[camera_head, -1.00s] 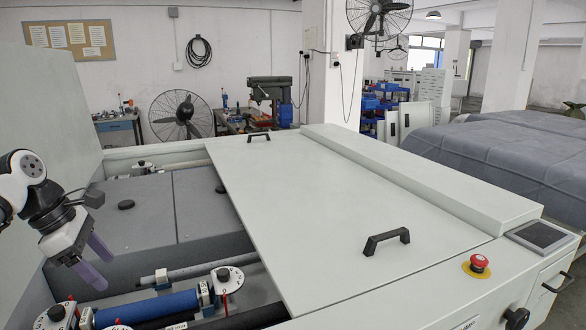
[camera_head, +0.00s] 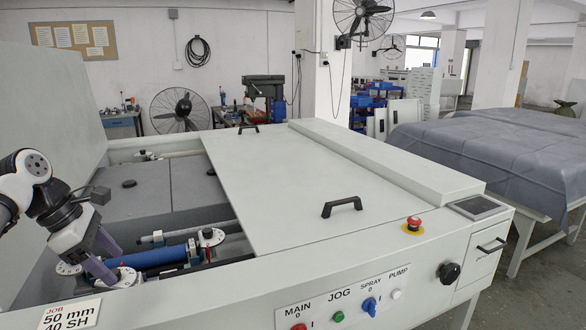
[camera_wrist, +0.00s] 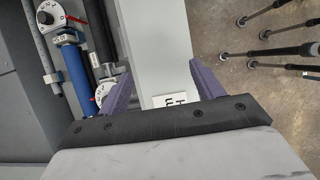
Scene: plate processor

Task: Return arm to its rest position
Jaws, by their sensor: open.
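My gripper (camera_head: 101,256) is at the left of the head view, fingers pointing down, over the near left part of the plate processor (camera_head: 330,255). In the wrist view its two purple fingers (camera_wrist: 158,85) are wide apart with nothing between them. Below them lie the machine's pale front edge and part of a white label (camera_wrist: 172,100). The arm is bent at the left edge of the head view; most of it is out of the picture.
The processor's lid (camera_head: 300,190) has two black handles and covers its right part. The open left part shows a blue roller (camera_head: 160,256) and dials. A red emergency button (camera_head: 413,223) and front control panel (camera_head: 345,305) are at right. Several rods (camera_wrist: 285,50) show over the floor.

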